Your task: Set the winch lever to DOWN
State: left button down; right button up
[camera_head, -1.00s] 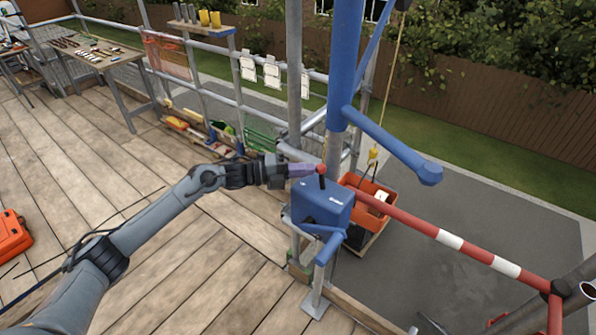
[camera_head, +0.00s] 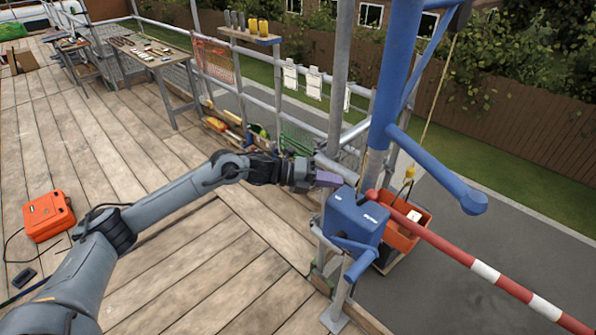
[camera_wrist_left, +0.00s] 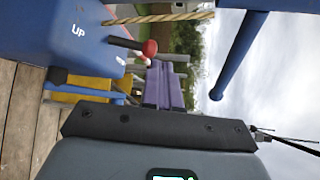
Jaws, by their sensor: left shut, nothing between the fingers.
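The blue winch box (camera_head: 350,222) is on the scaffold post at the deck's edge. In the left wrist view the box (camera_wrist_left: 60,28) shows a white UP label and a second label that I cannot read. The winch lever (camera_wrist_left: 122,42) is a black stalk with a red knob (camera_wrist_left: 149,47), sticking out from the box. In the head view the lever is hard to tell from the red pole end behind it. My left gripper (camera_head: 328,179), with purple fingers (camera_wrist_left: 165,85), is shut and empty, close beside the lever and box top. I cannot tell whether it touches the lever.
A red-and-white pole (camera_head: 450,248) runs right from behind the box. A blue hoist arm (camera_head: 435,170) juts out above. An orange crate (camera_head: 405,235) hangs on the hoist beyond the edge. An orange case (camera_head: 48,215) lies on the open wooden deck at left.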

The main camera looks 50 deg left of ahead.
pick_arm(q)
jog(key=s+a+r+b, duration=0.1)
jog(key=s+a+r, duration=0.2)
jog(key=s, duration=0.3)
jog(key=shift+a+r+b, duration=0.3)
jog(key=shift+a, duration=0.4)
